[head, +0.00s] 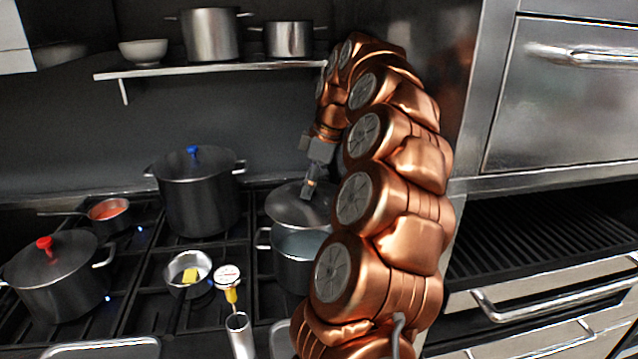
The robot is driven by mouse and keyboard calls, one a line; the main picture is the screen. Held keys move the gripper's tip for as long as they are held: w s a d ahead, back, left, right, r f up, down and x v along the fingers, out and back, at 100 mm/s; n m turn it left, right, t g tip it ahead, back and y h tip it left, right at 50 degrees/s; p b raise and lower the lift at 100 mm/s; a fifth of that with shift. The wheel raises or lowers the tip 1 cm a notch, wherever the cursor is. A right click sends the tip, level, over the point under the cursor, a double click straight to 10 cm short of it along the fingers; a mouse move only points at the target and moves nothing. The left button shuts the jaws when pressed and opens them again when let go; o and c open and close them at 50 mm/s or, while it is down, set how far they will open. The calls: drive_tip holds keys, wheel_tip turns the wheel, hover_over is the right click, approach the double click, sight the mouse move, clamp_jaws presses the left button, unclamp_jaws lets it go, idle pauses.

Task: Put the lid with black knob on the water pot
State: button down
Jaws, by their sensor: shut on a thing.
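My gripper (309,188) is shut on the knob of a grey lid (290,208). The knob itself is mostly hidden between the fingers, so its colour is hard to tell. The lid is held tilted just above and behind the water pot (292,258). The pot is an open metal pot on the stove with pale bluish water showing inside. Its left handle shows, and my arm covers its right side. I cannot tell whether the lid's near edge touches the pot's rim.
A tall pot with a blue knob (197,195) stands left of the water pot. A red-knobbed pot (55,275), a saucepan with red sauce (107,211), a small pan with yellow contents (187,272) and a thermometer (229,278) are nearby. A shelf (215,70) holds pots above.

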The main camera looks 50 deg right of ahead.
drive_tip(key=shift+f+b, duration=1.65)
drive_tip(key=shift+f, duration=1.95)
drive_tip(key=shift+f+b, duration=0.6)
drive_tip(key=shift+b, duration=0.45)
idle(0.4)
drive_tip(key=c, duration=0.7)
unclamp_jaws()
drive_tip(key=o, duration=0.5)
drive_tip(key=shift+c, duration=0.2)
drive_tip(key=shift+r+p, duration=1.55)
drive_tip(key=shift+r, duration=2)
